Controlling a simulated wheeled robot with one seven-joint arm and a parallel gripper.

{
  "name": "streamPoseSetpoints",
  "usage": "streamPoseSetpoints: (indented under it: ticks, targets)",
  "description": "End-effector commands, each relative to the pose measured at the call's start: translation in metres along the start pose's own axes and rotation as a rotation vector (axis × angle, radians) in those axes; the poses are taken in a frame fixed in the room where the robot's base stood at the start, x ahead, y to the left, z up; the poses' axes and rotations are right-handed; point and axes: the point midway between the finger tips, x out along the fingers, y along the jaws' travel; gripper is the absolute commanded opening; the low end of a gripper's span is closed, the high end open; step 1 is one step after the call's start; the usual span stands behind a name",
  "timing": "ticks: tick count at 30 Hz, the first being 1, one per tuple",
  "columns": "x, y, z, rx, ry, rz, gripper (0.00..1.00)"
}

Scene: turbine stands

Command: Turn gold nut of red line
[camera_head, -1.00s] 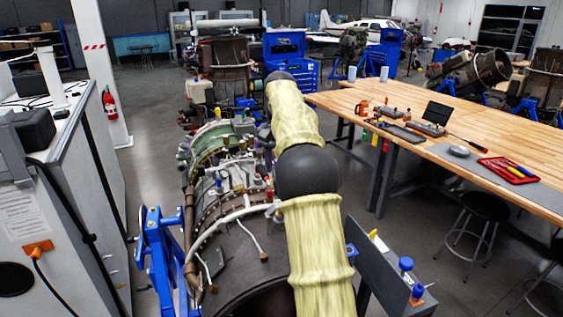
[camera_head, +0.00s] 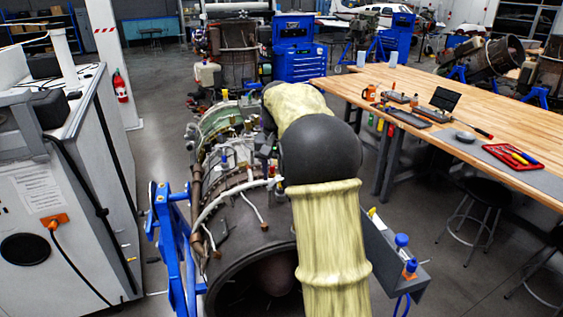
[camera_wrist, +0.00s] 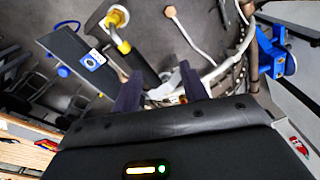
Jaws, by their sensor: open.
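The turbine engine (camera_head: 228,240) lies on its blue stand, with pipes and small fittings along its top. My gripper (camera_wrist: 160,88) shows in the wrist view with two dark fingers apart and nothing clearly held between them. A pale fitting and a small orange-red spot (camera_wrist: 183,99) show between and behind the fingers. A yellow-gold collar (camera_wrist: 117,17) sits on a dark fitting beyond the left finger. I cannot tell whether it is the gold nut of the red line. In the head view my arm hides my gripper and part of the engine.
A blue stand frame (camera_head: 172,245) is left of the engine. A grey plate (camera_head: 385,245) with blue-capped fittings is at its right. A grey cabinet (camera_head: 75,200) stands at the left, a wooden table (camera_head: 470,110) at the right. Stools stand beside the table.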

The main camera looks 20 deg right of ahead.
Motion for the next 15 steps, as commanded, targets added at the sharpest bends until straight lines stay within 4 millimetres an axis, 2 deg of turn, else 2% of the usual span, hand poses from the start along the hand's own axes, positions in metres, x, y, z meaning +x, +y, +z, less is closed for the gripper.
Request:
streamPoseSetpoints:
  ticks: [8, 15]
  targets:
    - [0.033, -0.013, 0.058, -0.116, 0.035, -0.013, 0.44]
    - [0.068, -0.018, 0.128, -0.242, 0.077, -0.025, 0.44]
